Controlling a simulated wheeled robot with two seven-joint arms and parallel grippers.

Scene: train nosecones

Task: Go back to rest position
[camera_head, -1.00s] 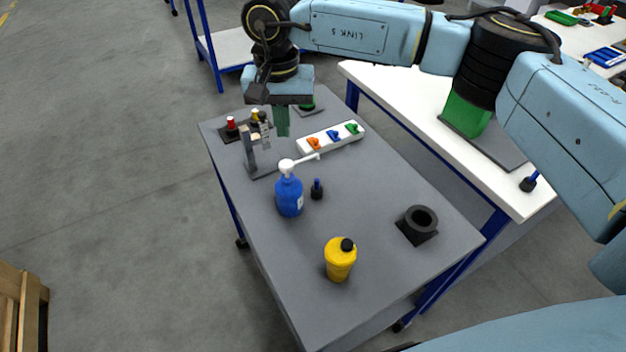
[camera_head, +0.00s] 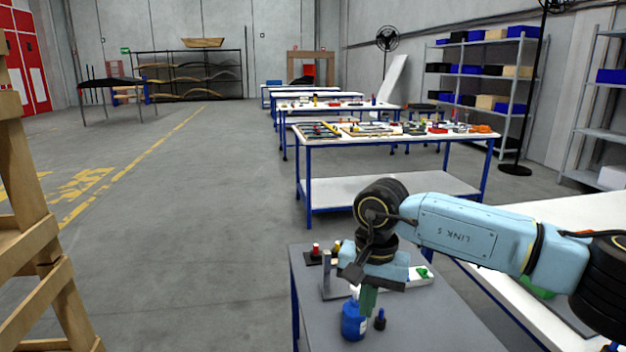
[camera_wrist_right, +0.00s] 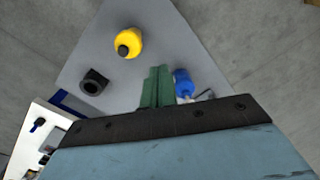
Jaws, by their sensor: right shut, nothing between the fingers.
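My right gripper (camera_head: 368,301) is shut and empty, its green fingers pointing down above the grey table (camera_head: 430,325). In the head view the fingers show just above and right of the blue pump bottle (camera_head: 353,323). In the right wrist view the shut fingers (camera_wrist_right: 157,88) show beside the blue bottle (camera_wrist_right: 183,82), with nothing between them. My left gripper is in neither view.
The grey table also bears a small blue-topped black item (camera_head: 380,320) and a white tray (camera_head: 405,283). The wrist view shows a yellow bottle (camera_wrist_right: 128,43) and a black ring holder (camera_wrist_right: 94,82). A wooden frame (camera_head: 40,240) stands at left; open floor lies between.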

